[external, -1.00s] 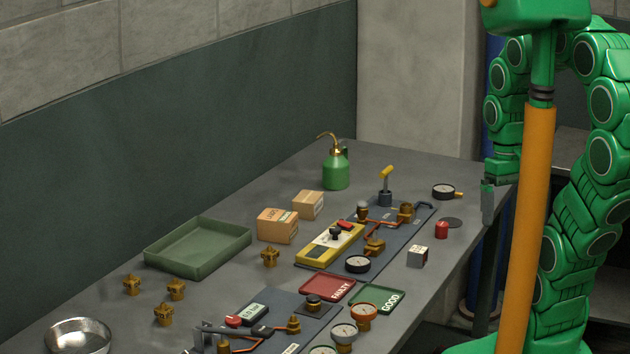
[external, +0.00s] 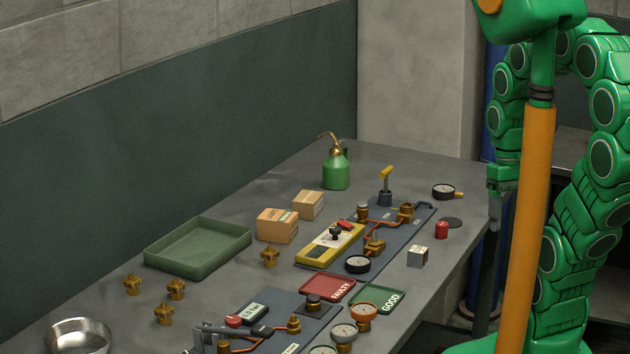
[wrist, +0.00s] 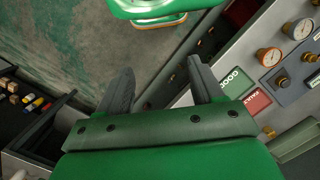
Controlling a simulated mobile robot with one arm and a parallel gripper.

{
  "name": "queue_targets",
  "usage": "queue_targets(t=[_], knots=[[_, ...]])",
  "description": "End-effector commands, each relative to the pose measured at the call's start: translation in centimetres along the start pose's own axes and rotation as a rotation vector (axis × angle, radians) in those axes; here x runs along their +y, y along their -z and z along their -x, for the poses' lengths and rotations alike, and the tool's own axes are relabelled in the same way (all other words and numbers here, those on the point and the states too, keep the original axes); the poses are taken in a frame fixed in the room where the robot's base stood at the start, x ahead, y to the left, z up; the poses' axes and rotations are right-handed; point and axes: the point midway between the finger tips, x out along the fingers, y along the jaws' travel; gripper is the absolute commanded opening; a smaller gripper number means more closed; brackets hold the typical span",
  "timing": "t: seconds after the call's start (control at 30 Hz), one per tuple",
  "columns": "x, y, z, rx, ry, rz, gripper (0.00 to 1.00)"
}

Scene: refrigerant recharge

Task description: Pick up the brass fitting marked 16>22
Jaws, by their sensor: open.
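Several small brass fittings stand on the grey table: one at the left (external: 132,285), one beside it (external: 176,289), one nearer the front (external: 164,314) and one by the cardboard boxes (external: 270,257). Their markings are too small to read, so I cannot tell which is 16>22. My gripper is at the table's right edge in the external view (external: 496,212), far from these fittings. In the wrist view my gripper (wrist: 161,78) has its two fingers spread apart with nothing between them, tilted over the floor beside the table.
A green tray (external: 198,262), cardboard boxes (external: 278,226), a green oil can (external: 336,170) and a metal bowl (external: 80,338) stand on the table (external: 225,292).

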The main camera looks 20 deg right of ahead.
Motion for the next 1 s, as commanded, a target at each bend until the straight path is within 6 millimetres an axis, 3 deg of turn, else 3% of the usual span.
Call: queue_targets(t=[0.47, 1.0], knots=[[-7.7, 7.9, 2.1, -0.030, 0.164, 0.415, 0.67], [-18.7, 16.1, 2.7, -0.016, 0.382, 0.881, 0.67]])
